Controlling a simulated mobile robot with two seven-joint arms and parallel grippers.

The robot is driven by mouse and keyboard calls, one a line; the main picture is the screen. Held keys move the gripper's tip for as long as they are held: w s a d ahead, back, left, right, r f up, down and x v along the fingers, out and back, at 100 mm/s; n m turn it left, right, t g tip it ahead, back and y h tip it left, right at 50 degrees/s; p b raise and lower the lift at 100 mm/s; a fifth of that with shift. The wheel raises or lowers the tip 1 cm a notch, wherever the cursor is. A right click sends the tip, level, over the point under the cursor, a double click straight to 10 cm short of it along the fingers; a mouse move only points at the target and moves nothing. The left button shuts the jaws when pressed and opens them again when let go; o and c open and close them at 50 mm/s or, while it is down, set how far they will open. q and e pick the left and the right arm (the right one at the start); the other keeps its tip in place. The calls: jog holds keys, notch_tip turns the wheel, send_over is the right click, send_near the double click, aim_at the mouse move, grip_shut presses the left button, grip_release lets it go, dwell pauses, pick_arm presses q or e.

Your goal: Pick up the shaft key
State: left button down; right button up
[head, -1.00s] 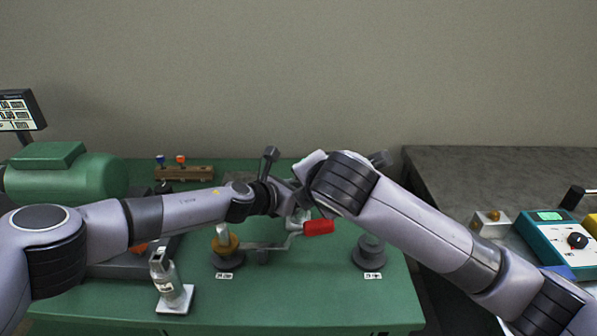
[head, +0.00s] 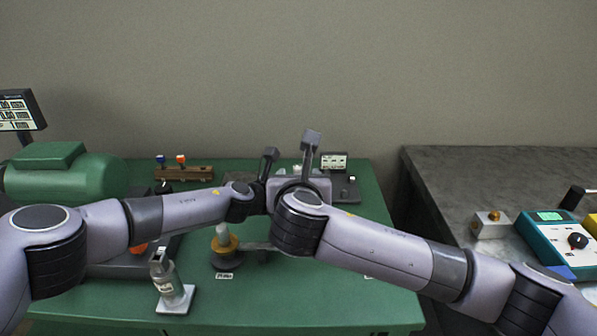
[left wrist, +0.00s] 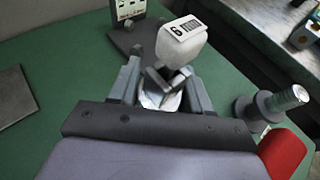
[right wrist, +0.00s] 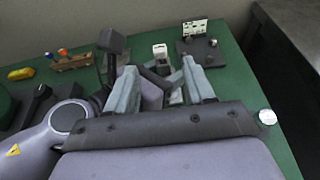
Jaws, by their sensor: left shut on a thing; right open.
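No part shows a name that marks it as the shaft key. In the left wrist view my left gripper (left wrist: 163,92) is shut on a small pale piece (left wrist: 160,98), partly hidden by dark links. A white block with a label reading 6 (left wrist: 180,42) is just beyond the fingertips. My right gripper (right wrist: 160,80) is open, its fingers spread either side of this area. A white upright piece (right wrist: 160,51) shows past its tips; I cannot tell if it is the same block. In the head view both grippers are largely hidden behind my right forearm.
A red handle (left wrist: 284,152) is close to my left gripper. A display stand (head: 333,162) is at the back. A grey table is at the right.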

aim_at(298, 167)
jog(key=shift+x, duration=3.55)
jog(key=shift+s, duration=0.1)
grip_shut()
